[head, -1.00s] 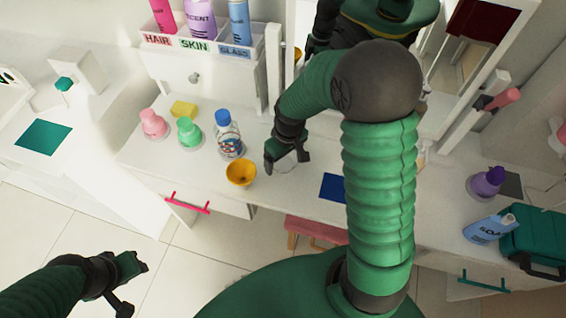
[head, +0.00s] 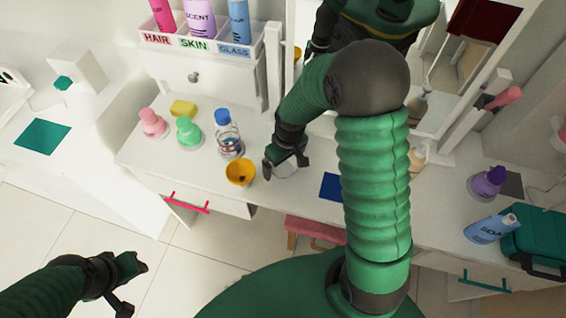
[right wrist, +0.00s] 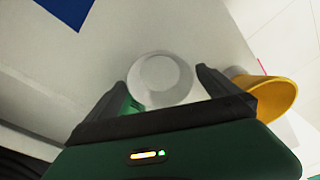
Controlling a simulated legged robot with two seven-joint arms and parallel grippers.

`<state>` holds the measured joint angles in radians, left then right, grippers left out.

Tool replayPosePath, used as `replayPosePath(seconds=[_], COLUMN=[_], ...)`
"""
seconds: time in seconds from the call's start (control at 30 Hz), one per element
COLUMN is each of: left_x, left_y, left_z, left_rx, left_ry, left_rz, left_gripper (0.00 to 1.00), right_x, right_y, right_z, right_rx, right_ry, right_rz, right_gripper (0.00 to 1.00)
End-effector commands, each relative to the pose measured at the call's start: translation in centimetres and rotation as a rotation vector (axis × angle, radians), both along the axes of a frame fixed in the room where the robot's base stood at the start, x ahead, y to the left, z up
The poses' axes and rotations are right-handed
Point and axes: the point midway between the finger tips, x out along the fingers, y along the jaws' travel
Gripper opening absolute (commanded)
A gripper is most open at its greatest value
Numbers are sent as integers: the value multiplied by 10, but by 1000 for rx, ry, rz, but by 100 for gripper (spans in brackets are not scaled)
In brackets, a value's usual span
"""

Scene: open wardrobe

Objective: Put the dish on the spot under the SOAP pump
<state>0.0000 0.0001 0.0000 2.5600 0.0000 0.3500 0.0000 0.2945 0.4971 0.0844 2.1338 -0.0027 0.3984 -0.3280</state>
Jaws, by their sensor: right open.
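The dish is a small, round, whitish dish (right wrist: 160,80) lying between the open fingers of my right gripper (right wrist: 164,92). In the head view the dish (head: 285,169) shows beside my right gripper (head: 286,161), on the white counter just right of the yellow bowl. I cannot tell whether a finger touches it. A light blue bottle marked SOAP (head: 490,228) sits tilted at the far right, against a teal case. A dark blue square spot (head: 333,187) lies on the counter right of my right gripper. My left gripper (head: 133,284) is over the floor at lower left; its jaw opening is unclear.
The yellow bowl (head: 240,173) stands close to my right gripper. A clear blue-capped bottle (head: 229,138), green and pink bottles and a yellow sponge (head: 184,108) stand left. A purple bottle (head: 487,183), dark grey square (head: 512,185) and teal case (head: 540,240) are right.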

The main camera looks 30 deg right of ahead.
Motion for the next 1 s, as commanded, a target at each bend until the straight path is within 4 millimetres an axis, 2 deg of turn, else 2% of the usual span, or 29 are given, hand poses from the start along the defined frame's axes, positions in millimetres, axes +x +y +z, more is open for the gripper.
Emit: replayPosePath(seconds=[0.3,0.43,0.5,0.57,0.7,0.8,0.87,1.0], left_x=[0,0,0,0,0,0,0,0], left_y=[0,0,0,0,0,0,0,0], left_z=[17,20,20,20,20,20,20,20], left_rx=[0,0,0,0,0,0,0,0], left_ry=[0,0,0,0,0,0,0,0], left_rz=[0,0,0,0,0,0,0,0], left_gripper=[36,36,36,36,36,36,36,36], right_x=[-8,-11,-13,-20,-62,-86,-92,-91], right_y=[-2,-2,-1,9,54,73,77,76], right_z=[82,104,109,110,101,95,93,92], right_rx=[-2,-1,-2,-5,-11,1,5,6], right_ry=[-7,-4,-2,-8,-65,-103,-112,-112], right_rz=[-2,-1,0,-5,-55,-92,-105,-110], right_gripper=[100,100,100,100,100,100,100,100])
